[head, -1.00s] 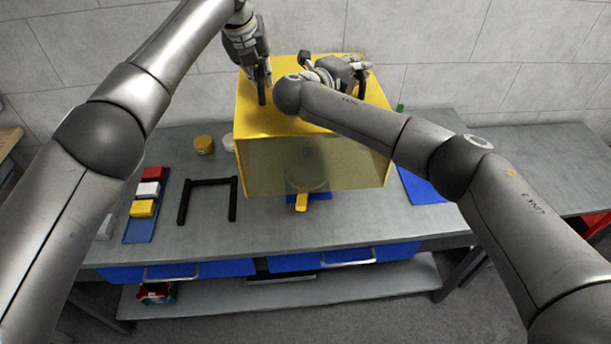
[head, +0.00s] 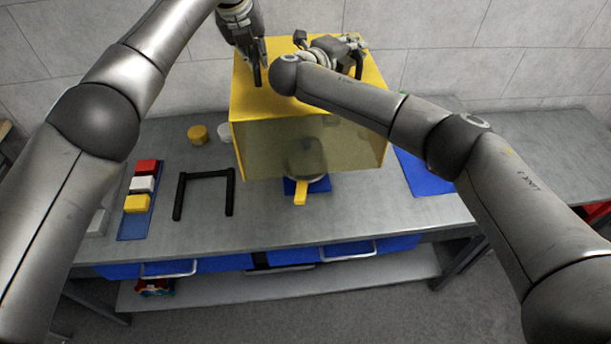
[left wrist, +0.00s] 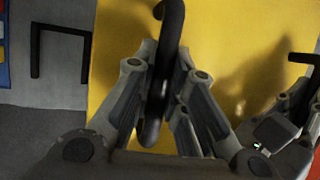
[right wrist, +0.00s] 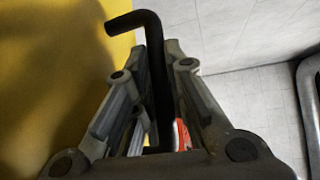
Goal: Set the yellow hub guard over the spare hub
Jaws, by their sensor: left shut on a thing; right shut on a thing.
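The yellow hub guard (head: 270,98) is a large box with a see-through front panel, held in the air above the bench. My left gripper (head: 256,68) is shut on the black handle (left wrist: 170,30) at the left of its top. My right gripper (head: 352,62) is shut on the other black handle (right wrist: 140,20) at the right. The spare hub (head: 306,158) shows dimly through the panel as a dark round shape over a blue base (head: 318,186). A yellow tab (head: 300,194) sticks out in front, below the guard's lower edge. The guard's inside is mostly hidden.
A black U-shaped frame (head: 205,177) and a blue tray (head: 133,225) with red, white and yellow blocks lie left. A yellow jar (head: 197,134) and white jar (head: 224,133) stand behind. A blue mat (head: 425,172) lies right. The bench front is clear.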

